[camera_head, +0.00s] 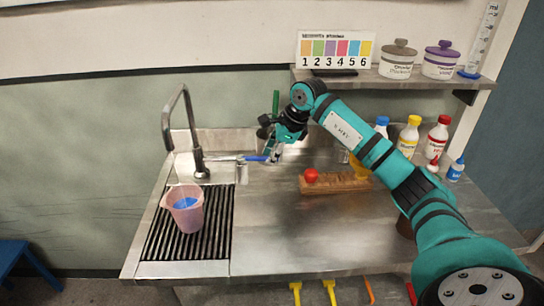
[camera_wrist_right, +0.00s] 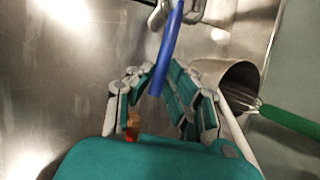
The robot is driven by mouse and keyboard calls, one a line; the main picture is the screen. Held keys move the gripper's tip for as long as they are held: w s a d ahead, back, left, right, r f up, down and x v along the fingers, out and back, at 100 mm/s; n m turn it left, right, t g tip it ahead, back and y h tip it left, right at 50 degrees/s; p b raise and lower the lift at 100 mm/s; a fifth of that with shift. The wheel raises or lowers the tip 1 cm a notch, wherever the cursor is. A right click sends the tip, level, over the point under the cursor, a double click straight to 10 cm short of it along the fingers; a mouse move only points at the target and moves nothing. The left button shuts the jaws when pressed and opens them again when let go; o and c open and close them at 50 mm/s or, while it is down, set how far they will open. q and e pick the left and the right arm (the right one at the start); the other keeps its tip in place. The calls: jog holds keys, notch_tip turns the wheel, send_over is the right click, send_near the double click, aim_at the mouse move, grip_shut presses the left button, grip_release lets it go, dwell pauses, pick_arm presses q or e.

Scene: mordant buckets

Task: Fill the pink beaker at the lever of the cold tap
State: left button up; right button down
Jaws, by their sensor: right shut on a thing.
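The pink beaker (camera_head: 182,222) stands upright on the dark ribbed drain grate, below the spout of the grey tap (camera_head: 196,150). A blue surface shows inside it; I cannot make out a stream from the spout. The blue lever (camera_head: 256,158) sticks out to the right from the tap's fitting. My right gripper (camera_head: 277,154) is at the lever's free end. In the right wrist view the blue lever (camera_wrist_right: 169,45) runs between the fingers of the right gripper (camera_wrist_right: 158,82), which is shut on it. My left gripper is not in view.
Close beside my right gripper is a metal cup (camera_wrist_right: 236,82) with a green-handled tool (camera_wrist_right: 288,121). A wooden rack (camera_head: 335,185) with a red knob stands right of the sink, and several bottles (camera_head: 411,135) stand behind my arm. The front counter is clear.

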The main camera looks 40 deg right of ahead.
jog(key=c, duration=1.3)
grip_release()
jog(key=v, duration=1.2)
